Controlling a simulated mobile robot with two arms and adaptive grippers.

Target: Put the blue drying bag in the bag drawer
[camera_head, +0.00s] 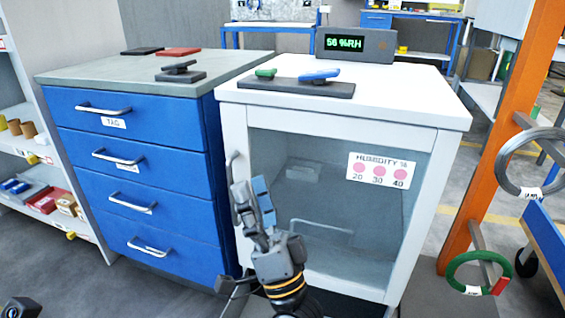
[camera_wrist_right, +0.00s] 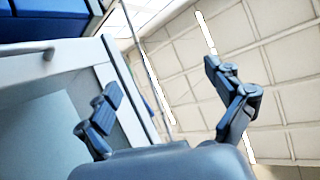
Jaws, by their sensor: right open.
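A small blue item (camera_head: 320,75), which looks like the blue drying bag, lies on a dark tray (camera_head: 290,87) on top of the white cabinet. My right gripper (camera_head: 250,188) is upright in front of the cabinet's glass door, below and apart from the tray. It also shows in the right wrist view (camera_wrist_right: 161,80), with its fingers apart and nothing between them. The blue drawer unit (camera_head: 150,165) at the left has several shut drawers with bar handles. The top drawer's label (camera_head: 113,122) seems to read TAG; the lower labels are too small to read.
A green item (camera_head: 265,73) shares the tray. A humidity display (camera_head: 353,44) stands behind it. A humidity card (camera_head: 381,171) is on the shut glass door. An orange post (camera_head: 500,140) with hanging coils stands right; shelves (camera_head: 40,165) stand left.

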